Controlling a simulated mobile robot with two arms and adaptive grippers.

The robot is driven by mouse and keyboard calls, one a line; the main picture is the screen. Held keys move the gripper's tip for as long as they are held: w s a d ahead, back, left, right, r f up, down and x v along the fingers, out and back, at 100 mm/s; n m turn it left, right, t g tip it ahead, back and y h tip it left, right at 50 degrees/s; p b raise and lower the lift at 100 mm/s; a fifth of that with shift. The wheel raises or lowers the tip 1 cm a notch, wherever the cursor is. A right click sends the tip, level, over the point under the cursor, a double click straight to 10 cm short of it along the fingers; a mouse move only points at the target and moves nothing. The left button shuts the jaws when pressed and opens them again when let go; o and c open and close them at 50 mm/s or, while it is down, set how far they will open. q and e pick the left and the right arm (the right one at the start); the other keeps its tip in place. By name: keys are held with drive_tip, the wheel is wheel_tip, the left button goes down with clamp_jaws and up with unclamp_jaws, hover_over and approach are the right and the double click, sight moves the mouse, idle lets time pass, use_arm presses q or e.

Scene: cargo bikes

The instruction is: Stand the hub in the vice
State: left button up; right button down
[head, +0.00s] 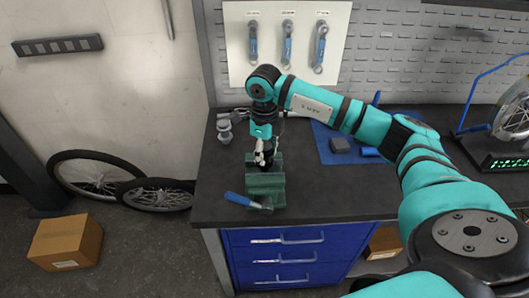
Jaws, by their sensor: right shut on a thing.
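The green vice (265,188) stands near the front edge of the dark workbench, left of its middle. My right gripper (264,157) points down just above the vice jaws. It is shut on a small dark and silver thing, which appears to be the hub. The fingers and arm hide most of it, and I cannot tell whether it touches the jaws. My left gripper is not in view.
A silver part (225,130) stands on the bench (330,195) behind and left of the vice. A blue handle (240,199) sticks out left of the vice. A blue mat (330,150) with small items lies right. A wheel stand (505,125) is far right.

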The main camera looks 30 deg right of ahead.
drive_tip(key=shift+f+b, duration=0.55)
drive_tip(key=shift+f, duration=0.05)
idle(0.5)
drive_tip(key=c, duration=0.5)
unclamp_jaws()
drive_tip(key=shift+c, duration=0.2)
